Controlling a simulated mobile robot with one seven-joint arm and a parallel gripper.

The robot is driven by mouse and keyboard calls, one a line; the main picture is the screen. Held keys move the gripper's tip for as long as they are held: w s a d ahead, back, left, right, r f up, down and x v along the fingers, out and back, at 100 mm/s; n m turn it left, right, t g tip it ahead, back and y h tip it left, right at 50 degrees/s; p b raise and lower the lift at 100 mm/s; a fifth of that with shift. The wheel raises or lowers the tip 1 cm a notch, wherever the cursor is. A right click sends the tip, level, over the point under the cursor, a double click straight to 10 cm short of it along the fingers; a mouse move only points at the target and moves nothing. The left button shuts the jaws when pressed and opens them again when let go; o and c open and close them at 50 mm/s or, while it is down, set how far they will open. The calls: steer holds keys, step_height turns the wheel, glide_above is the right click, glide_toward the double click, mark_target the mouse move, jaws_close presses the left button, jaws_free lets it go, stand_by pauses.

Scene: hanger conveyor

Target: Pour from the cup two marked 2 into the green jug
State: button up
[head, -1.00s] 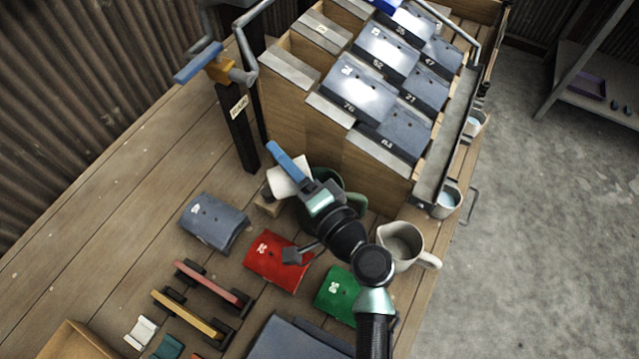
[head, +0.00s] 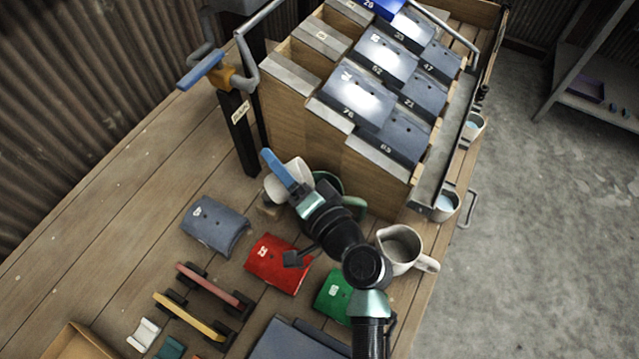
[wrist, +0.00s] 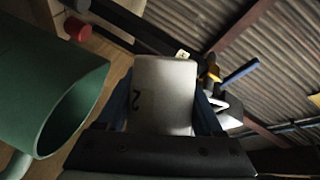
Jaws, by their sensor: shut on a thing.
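My gripper (head: 290,182) is shut on a white cup (head: 279,187), with one blue finger seen across it. In the wrist view the cup (wrist: 172,85) sits between both blue fingers and bears a dark mark that looks like a 2. The cup is off the table; its contents do not show, and I cannot tell its exact tilt. The green jug (head: 357,207) stands just right of the cup, partly hidden behind my gripper. In the wrist view the jug (wrist: 40,75) is at the left, its open mouth apart from the cup.
A wooden rack with numbered grey panels (head: 350,100) rises close behind the jug. A grey pitcher (head: 400,248) stands to the right near the table edge. Red (head: 277,264) and green (head: 338,293) plates lie in front. A dark post (head: 238,135) with a label stands behind left.

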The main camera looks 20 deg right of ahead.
steer(key=shift+n, duration=0.3)
steer(key=shift+r, duration=0.1)
steer(key=shift+n+g+h+p, duration=0.4)
steer(key=shift+n+g+p, duration=0.15)
steer(key=shift+n, duration=0.65)
steer(key=shift+n+h+p, duration=0.3)
steer(key=shift+n+h, duration=0.2)
steer(key=shift+n, duration=0.2)
steer(key=shift+f, duration=0.2)
steer(key=shift+s+d+f+n+g+h+p, duration=0.1)
steer(key=shift+d+f+n+g+h+p, duration=0.2)
steer(key=shift+n+h, duration=0.45)
steer(key=shift+d+f+n+g+h+p, duration=0.15)
steer(key=shift+d+f+n+h, duration=0.15)
steer(key=shift+n, duration=0.75)
